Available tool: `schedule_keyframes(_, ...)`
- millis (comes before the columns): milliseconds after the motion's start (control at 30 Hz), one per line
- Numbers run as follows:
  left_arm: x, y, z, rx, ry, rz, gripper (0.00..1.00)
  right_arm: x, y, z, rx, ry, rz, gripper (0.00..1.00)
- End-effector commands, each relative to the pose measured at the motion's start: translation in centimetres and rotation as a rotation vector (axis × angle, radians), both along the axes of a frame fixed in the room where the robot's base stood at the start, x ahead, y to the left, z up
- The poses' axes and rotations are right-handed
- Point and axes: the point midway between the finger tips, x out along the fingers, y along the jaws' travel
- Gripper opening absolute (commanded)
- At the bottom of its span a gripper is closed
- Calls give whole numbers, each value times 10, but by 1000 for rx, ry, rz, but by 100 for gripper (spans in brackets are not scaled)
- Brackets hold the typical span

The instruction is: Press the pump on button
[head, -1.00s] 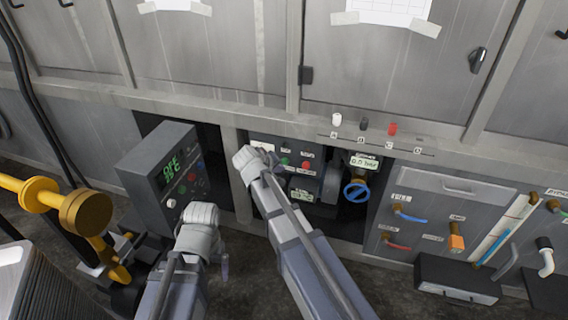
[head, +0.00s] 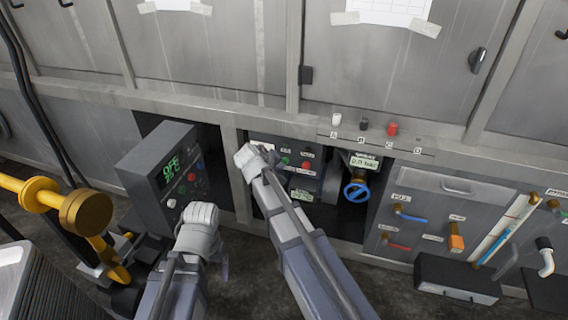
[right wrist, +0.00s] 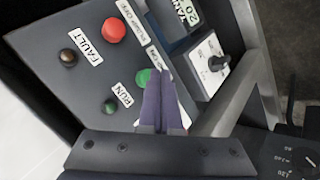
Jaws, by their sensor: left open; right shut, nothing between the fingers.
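In the right wrist view, a tilted dark panel (right wrist: 60,50) carries a green button (right wrist: 143,77) and a red button (right wrist: 114,30). My right gripper (right wrist: 160,72) is shut and empty, with its tips right at the green button and partly covering it. I cannot tell whether they touch. The label beside the green button is partly hidden and hard to read. In the head view the same panel shows its green button (head: 285,161) and red button (head: 305,165); my right wrist hides the fingertips there. My left gripper (head: 222,266) is open, low and left, away from this panel.
A grey control box (head: 145,180) with a green-lit display stands left of my right arm. A blue valve wheel (head: 356,192) sits right of the panel, under a small white readout (head: 364,161). A yellow pipe (head: 85,212) is at far left. A metal frame borders the panel.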

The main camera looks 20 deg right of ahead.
Motion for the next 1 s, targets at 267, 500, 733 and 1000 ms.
schedule_keyframes(267,0,0,0,0,0,0,88,1,0,0,0,0,0,0)
schedule_keyframes(500,0,0,0,0,0,0,88,3,-2,0,0,0,0,0)
schedule_keyframes(733,0,0,0,0,0,0,88,5,-3,0,0,0,0,0)
schedule_keyframes(1000,0,0,0,0,0,0,88,8,-5,0,0,0,0,0)
